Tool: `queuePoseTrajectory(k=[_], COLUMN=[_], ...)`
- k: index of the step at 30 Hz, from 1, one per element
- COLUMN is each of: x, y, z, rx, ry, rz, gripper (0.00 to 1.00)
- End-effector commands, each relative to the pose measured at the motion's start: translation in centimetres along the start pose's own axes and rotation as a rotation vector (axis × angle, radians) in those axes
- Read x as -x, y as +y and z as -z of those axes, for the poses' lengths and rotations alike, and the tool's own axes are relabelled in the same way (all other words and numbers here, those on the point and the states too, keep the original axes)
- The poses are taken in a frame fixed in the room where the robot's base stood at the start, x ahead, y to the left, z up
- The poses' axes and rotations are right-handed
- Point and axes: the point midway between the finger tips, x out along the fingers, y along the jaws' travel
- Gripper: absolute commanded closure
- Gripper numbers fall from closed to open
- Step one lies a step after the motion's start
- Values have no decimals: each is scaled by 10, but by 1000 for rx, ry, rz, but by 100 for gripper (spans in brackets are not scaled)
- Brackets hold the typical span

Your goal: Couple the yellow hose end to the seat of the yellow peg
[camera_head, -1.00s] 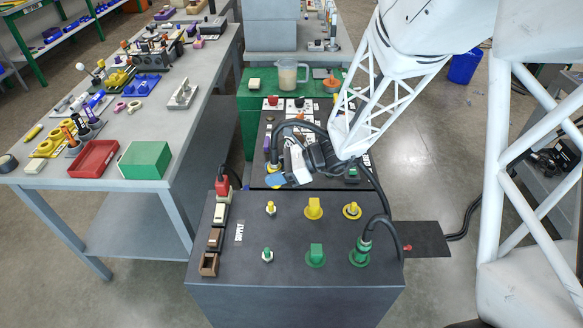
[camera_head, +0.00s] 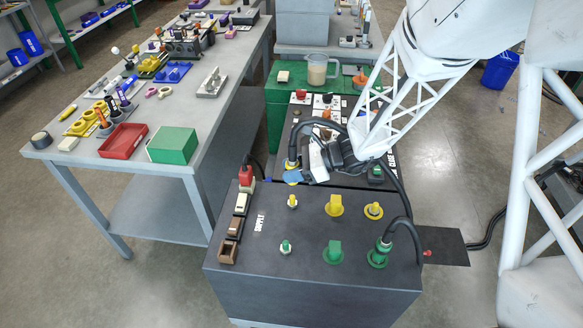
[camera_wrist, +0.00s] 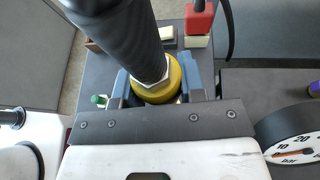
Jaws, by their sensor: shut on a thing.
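My gripper (camera_wrist: 157,84) is shut on the yellow hose end (camera_wrist: 165,93), with one blue finger on each side of its yellow collar. The black hose (camera_wrist: 125,35) rises from it across the wrist view. In the head view my gripper (camera_head: 292,177) holds the hose end (camera_head: 291,164) above the back edge of the dark cart, behind the small yellow peg (camera_head: 293,201). A yellow ring-shaped seat with a raised centre (camera_head: 373,210) stands empty at the right. A yellow knob (camera_head: 334,206) stands between them. The hose end's underside is hidden.
A green hose end (camera_head: 379,250) sits on the front right of the cart, its black hose arching up. A green knob (camera_head: 334,252) and small green peg (camera_head: 286,247) stand in front. Red, white and brown blocks line the left edge. A gauge (camera_wrist: 292,148) shows in the wrist view.

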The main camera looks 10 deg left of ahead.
Motion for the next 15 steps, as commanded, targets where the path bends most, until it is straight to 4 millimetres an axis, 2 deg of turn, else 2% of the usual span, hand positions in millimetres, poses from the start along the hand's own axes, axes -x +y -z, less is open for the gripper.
queuePoseTrajectory(k=[15], x=[-13], y=[0], z=[31], rx=[-1], ry=[0], rz=[0], gripper=[100])
